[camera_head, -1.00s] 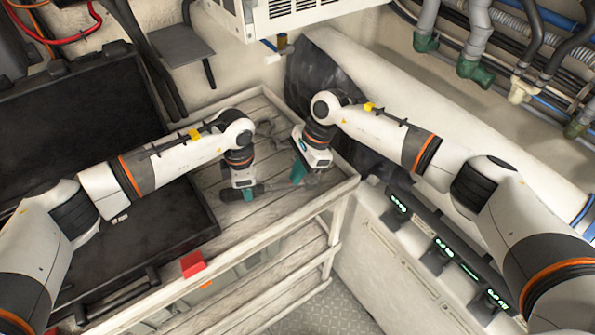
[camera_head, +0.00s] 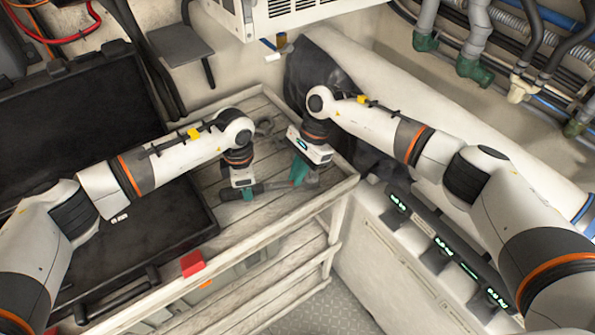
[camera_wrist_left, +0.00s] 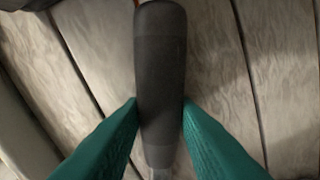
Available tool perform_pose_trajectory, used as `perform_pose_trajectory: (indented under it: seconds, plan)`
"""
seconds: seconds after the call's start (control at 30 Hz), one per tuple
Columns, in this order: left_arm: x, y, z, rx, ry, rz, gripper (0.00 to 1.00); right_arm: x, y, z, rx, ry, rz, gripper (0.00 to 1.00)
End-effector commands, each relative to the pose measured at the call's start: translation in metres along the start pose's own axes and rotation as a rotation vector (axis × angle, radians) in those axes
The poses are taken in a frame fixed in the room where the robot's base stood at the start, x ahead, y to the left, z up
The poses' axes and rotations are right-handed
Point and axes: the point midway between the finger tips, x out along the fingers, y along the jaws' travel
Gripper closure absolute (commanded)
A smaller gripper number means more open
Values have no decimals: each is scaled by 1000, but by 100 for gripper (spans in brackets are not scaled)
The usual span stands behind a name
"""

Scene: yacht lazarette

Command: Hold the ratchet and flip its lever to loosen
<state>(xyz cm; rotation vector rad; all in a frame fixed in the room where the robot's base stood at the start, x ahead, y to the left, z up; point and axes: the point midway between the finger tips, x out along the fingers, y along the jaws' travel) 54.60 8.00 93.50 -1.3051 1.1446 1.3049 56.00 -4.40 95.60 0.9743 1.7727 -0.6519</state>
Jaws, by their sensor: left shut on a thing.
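The ratchet (camera_head: 274,186) lies on the slatted wooden bench top, with its dark handle to the left and its head to the right. My left gripper (camera_head: 247,194) points down and is shut on the handle. The left wrist view shows the dark grey handle (camera_wrist_left: 161,70) between the two teal fingers, one touching each side. My right gripper (camera_head: 299,174) is low over the bench, right at the head end of the ratchet. Its teal fingers partly hide the head and the lever is too small to make out. I cannot tell whether they touch it or how far apart they are.
A large open black case (camera_head: 150,235) takes up the left of the bench. A red block (camera_head: 192,263) sits at the front edge. A grey metal tool (camera_head: 264,127) lies at the back. The bench (camera_head: 285,225) has a raised rim, and its front right is clear.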

Motion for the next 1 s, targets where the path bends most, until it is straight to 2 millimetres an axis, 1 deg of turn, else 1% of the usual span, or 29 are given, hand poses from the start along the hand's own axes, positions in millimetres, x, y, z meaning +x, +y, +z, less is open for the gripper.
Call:
perform_pose_trajectory:
  seconds: [0.03,0.1,0.37,0.47,0.57,0.8,0.9,1.0]
  plan:
    - [0,0,0,0,0,0,100,0,0,0,0,0,0,80]
    - [0,0,0,0,0,0,100,0,0,0,1,0,0,71]
    - [0,0,0,-1,0,0,100,-1,0,0,1,0,1,71]
    - [0,0,0,-1,0,0,100,-6,0,0,1,-1,2,71]
    - [0,0,0,-1,0,0,100,-21,1,1,2,-1,4,71]
    - [0,0,0,-1,0,0,100,-72,1,1,2,-2,4,71]
    - [0,0,0,-1,0,0,100,-91,1,0,1,0,3,71]
    - [0,0,0,-1,0,0,100,-106,1,1,2,-1,3,71]
